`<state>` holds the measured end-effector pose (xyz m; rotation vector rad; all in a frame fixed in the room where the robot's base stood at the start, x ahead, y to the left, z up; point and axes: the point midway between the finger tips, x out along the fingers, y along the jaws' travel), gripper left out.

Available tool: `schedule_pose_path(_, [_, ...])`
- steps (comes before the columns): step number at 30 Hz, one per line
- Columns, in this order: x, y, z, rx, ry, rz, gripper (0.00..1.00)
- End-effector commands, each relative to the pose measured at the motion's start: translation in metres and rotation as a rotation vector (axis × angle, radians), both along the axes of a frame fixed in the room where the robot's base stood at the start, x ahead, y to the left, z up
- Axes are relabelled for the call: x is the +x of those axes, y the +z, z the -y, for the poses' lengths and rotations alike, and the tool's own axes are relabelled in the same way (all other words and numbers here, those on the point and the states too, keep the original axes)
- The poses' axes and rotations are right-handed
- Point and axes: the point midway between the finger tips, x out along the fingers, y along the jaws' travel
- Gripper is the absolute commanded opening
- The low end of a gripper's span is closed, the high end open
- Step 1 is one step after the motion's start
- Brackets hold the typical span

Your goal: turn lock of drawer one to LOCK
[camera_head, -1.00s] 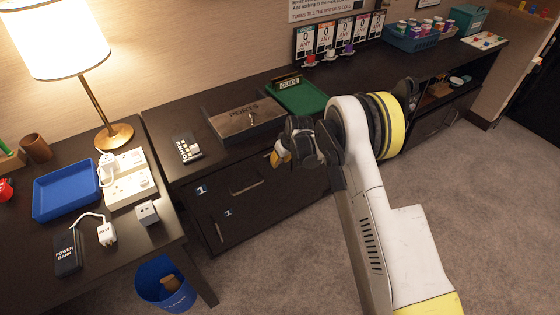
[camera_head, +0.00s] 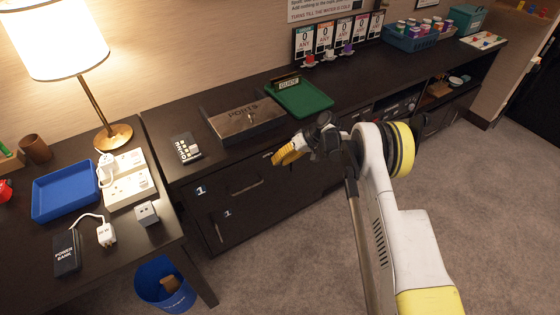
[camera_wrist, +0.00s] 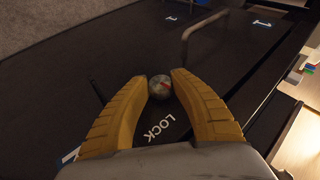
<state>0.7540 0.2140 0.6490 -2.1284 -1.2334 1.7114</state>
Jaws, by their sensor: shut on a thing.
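The white word LOCK (camera_wrist: 160,127) is printed beside the knob, nearer the palm. In the head view my gripper (camera_head: 278,158) is at the upper right of the drawer front (camera_head: 222,190), which bears the number 1 label (camera_head: 200,190); the knob is hidden there.
A bar handle (camera_wrist: 204,36) stands out from the drawer front close beyond the knob. Above, the counter holds a PORTS box (camera_head: 243,120), a green tray (camera_head: 300,98) and a keypad-like card (camera_head: 186,148). A blue bin (camera_head: 165,284) stands on the floor.

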Motion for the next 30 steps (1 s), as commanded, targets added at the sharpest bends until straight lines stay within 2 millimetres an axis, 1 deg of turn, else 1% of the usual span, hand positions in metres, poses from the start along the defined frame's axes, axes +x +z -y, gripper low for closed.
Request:
schedule_pose_path(7, [0.0001, -0.0012, 0.0004, 0.04, 0.001, -0.028, 0.0])
schedule_pose_path(18, [-0.0003, -0.0012, 0.0001, 0.043, 0.0, -0.031, 0.0])
schedule_pose_path(19, [-0.0003, -0.0012, 0.0001, 0.043, 0.0, -0.031, 0.32])
schedule_pose_path(20, [-0.0003, -0.0012, 0.0001, 0.043, 0.0, -0.031, 0.41])
schedule_pose_path(21, [-0.0003, -0.0012, 0.0001, 0.043, 0.0, -0.031, 0.53])
schedule_pose_path(30, [-0.0001, -0.0001, 0.0006, 0.044, 0.0, -0.031, 0.53])
